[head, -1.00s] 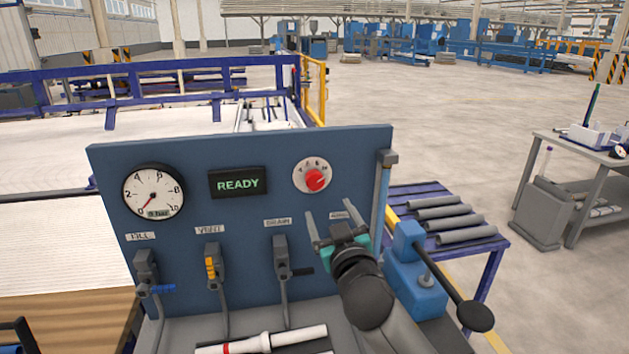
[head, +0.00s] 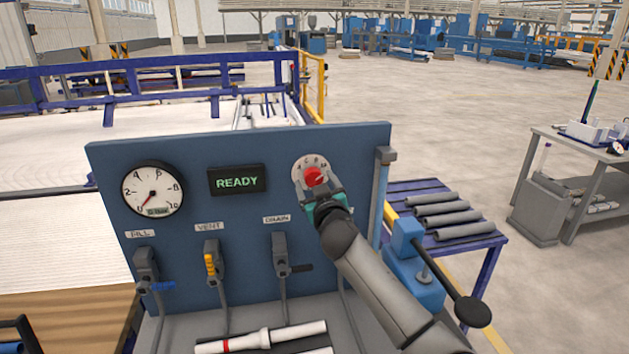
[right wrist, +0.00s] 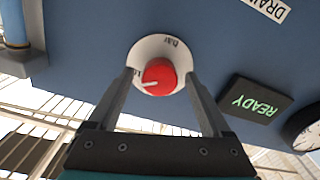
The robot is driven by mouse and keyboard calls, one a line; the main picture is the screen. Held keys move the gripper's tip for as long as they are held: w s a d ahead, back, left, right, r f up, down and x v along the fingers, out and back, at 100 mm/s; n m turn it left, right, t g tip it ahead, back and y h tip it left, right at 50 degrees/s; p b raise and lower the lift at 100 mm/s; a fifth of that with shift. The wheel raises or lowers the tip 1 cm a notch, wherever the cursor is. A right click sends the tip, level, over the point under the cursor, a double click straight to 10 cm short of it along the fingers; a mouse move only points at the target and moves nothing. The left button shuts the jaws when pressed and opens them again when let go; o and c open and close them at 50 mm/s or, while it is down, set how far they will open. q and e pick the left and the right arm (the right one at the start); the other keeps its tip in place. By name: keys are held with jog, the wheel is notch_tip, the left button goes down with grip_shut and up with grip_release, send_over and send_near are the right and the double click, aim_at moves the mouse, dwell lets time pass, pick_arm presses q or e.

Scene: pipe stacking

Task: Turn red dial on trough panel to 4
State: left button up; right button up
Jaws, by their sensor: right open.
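The red dial (head: 314,175) sits on a round white scale plate (head: 303,165) at the upper right of the blue trough panel (head: 215,150). My right gripper (head: 316,180) is at the dial, its fingers pointing at the panel. In the right wrist view the red dial (right wrist: 159,77) lies between the two open fingers of the gripper (right wrist: 160,85), with a gap on both sides. A white pointer mark shows on the dial's lower left edge there. Most scale numbers are hidden or too small to read. My left gripper is not in view.
The panel also bears a gauge (head: 153,190), a green READY display (head: 237,180) and several valve levers (head: 212,264). A blue block with a black-knobbed lever (head: 418,275) stands right of my arm. A white pipe (head: 262,339) lies below the panel.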

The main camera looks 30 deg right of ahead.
jog(key=shift+w+d, duration=0.15)
jog(key=shift+w, duration=0.4)
grip_shut()
dwell(0.5)
